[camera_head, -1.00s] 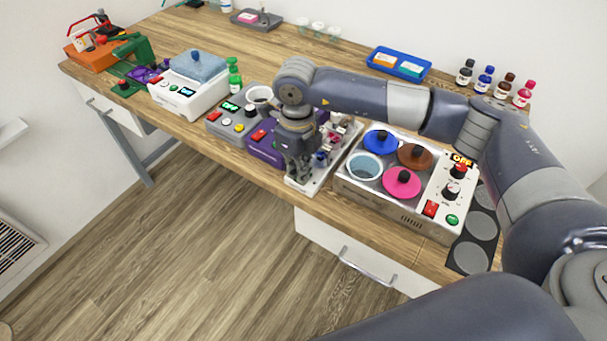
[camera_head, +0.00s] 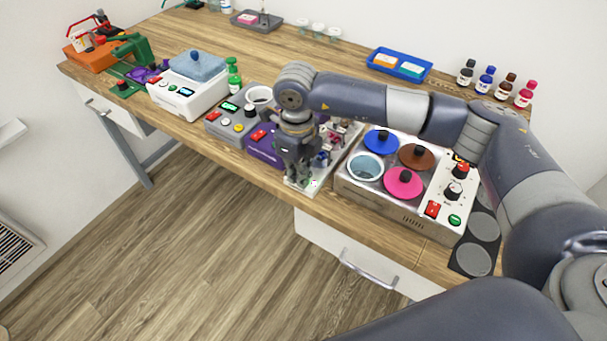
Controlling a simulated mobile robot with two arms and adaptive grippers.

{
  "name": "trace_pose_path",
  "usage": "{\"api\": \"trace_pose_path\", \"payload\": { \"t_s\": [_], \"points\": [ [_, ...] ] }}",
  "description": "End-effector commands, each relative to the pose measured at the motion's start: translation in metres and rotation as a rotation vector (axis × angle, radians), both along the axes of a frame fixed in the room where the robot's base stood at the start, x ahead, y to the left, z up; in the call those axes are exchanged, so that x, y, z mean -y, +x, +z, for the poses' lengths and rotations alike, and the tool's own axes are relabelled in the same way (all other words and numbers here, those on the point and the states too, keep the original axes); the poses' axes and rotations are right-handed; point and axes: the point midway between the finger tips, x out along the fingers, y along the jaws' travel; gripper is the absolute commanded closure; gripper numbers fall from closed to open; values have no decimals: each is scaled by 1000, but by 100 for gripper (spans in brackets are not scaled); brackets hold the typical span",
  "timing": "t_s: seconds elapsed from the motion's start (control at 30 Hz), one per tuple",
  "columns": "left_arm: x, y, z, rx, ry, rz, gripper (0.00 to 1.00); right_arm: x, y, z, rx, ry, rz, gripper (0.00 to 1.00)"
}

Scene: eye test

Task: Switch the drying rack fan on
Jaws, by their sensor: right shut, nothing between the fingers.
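A white-based rack (camera_head: 326,176) with small pink, blue and dark pieces on it stands near the table's front edge, between a purple device and a silver bath; it looks like the drying rack. My right gripper (camera_head: 301,182) is shut and empty, pointing down at the front end of this base. The gripper and wrist hide part of the rack. A small green spot (camera_head: 313,184) shows on the base beside the fingertips. I cannot tell whether the fingers touch the base, and no fan can be made out. My left gripper is not in view.
The silver bath (camera_head: 387,205) with coloured lids stands close on the right. The purple device (camera_head: 262,146) and a grey device (camera_head: 228,128) with buttons are close on the left. A blue tray (camera_head: 399,76) and several bottles (camera_head: 483,83) stand behind my right arm.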

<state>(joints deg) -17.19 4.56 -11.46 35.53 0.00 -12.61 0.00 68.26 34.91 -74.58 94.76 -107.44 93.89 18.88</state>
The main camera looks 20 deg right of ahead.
Motion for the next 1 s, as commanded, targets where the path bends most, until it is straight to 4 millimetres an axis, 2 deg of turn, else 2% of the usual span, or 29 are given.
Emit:
{"api": "trace_pose_path", "payload": {
  "t_s": [0.83,1.0],
  "points": [
    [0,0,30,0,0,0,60,0,0,63,1,1,-1,100],
    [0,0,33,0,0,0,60,0,0,71,1,-1,-1,100]
  ]
}}
